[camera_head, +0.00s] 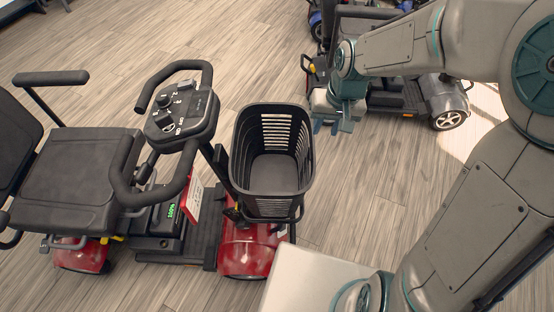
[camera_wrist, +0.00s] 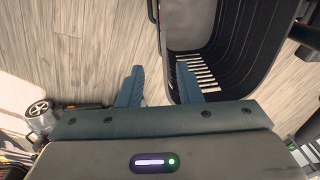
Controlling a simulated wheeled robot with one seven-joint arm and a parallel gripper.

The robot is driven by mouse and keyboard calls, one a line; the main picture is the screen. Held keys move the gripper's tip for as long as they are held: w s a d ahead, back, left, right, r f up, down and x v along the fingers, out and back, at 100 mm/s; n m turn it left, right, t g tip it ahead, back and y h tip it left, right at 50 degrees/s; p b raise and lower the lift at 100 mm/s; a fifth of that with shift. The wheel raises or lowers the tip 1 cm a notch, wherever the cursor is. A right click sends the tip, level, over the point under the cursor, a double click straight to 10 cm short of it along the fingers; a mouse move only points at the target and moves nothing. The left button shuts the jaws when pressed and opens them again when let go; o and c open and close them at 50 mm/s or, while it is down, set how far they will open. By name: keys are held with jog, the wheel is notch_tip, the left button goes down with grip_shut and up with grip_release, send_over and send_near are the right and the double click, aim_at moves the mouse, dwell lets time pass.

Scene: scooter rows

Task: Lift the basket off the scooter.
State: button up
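The black basket (camera_head: 240,170) is mounted upright on the front of the red scooter (camera_head: 245,248) and looks empty. It has slotted walls and a solid floor. My gripper (camera_head: 332,124) is up and to the right of the basket in the head view, apart from it in that picture. In the wrist view my gripper (camera_wrist: 158,85) has its two teal fingers spread with nothing held. I cannot tell how far above the rim the fingertips are.
The scooter's handlebar and control panel (camera_head: 183,112) stand just left of the basket, with the seat (camera_head: 75,180) behind. Another scooter (camera_head: 400,95) is parked at the upper right. A white surface (camera_head: 315,275) is at the bottom. Wood floor is clear between the scooters.

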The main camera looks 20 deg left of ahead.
aim_at(311, 147)
jog(key=f, duration=0.2)
jog(key=a+f+b, duration=0.1)
jog(key=f, duration=0.2)
jog(key=a+f, duration=0.1)
jog(key=f, duration=0.2)
jog(key=shift+w+a+f, duration=0.1)
jog(key=shift+w, duration=0.15)
jog(key=shift+w+a+f+b, duration=0.15)
jog(key=shift+w+f+b, duration=0.05)
jog(key=shift+f, duration=0.85)
jog(key=shift+w+a+f+b, duration=0.2)
jog(key=shift+f, duration=0.8)
jog(key=shift+w+a+f+b, duration=0.15)
jog(key=shift+w+f+b, duration=0.05)
jog(key=shift+f, duration=0.85)
jog(key=shift+c, duration=0.3)
grip_shut()
jog(key=shift+a+r, duration=0.1)
jog(key=shift+a, duration=0.05)
